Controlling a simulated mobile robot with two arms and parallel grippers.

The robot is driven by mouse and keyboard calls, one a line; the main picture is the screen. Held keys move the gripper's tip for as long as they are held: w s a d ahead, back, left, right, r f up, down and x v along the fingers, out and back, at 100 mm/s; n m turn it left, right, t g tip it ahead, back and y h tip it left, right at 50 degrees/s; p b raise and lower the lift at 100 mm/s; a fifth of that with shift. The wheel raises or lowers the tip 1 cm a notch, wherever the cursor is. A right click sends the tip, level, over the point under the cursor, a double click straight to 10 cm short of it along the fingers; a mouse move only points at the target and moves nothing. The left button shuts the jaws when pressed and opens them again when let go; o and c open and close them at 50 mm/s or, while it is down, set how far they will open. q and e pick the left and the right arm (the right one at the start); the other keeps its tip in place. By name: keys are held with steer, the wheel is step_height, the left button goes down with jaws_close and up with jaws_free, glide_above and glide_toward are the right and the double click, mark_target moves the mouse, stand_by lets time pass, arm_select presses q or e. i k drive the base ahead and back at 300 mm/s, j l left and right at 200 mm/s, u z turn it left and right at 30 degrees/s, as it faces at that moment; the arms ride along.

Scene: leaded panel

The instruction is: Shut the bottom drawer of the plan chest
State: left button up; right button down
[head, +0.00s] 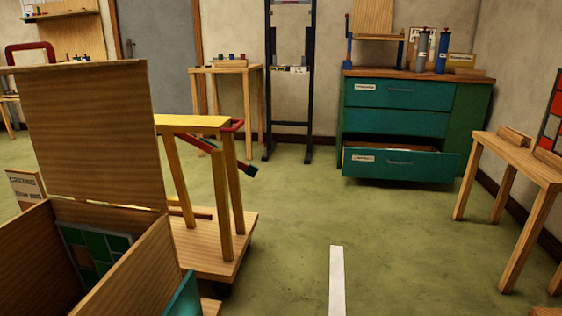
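The plan chest (470,112) stands against the back wall, right of centre, dark green with a brown wooden top. Its teal top drawer (420,97) and middle drawer (380,122) look shut. The bottom drawer (430,168) is pulled out towards me, and a strip of its inside shows above its front. The bottom drawer has a bar handle (400,163) and a small white label (363,158). Neither of my grippers is in the head view, and nothing is seen touching the drawer.
A wooden trolley (205,245) and an open wooden crate (140,270) with panels in it fill the left foreground. A wooden table (520,165) stands at the right. A dark upright frame (312,120) stands left of the chest. Green floor (385,240) before the drawer looks clear, with a white strip (337,285).

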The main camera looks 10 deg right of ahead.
mark_target(425, 163)
steer(key=i+l, duration=0.3)
steer(key=l, duration=0.15)
steer(key=i+l, duration=0.3)
steer(key=l, duration=0.15)
steer(key=i+l, duration=0.65)
steer(key=i, duration=0.2)
steer(key=i+l, duration=0.3)
steer(key=i, duration=0.15)
steer(key=i+l+z, duration=0.1)
steer(key=i+l, duration=0.2)
steer(key=i, duration=0.2)
steer(key=i+l, duration=0.25)
steer(key=i, duration=0.2)
steer(key=i+l, duration=1.05)
steer(key=i, duration=0.2)
steer(key=l+z, duration=0.05)
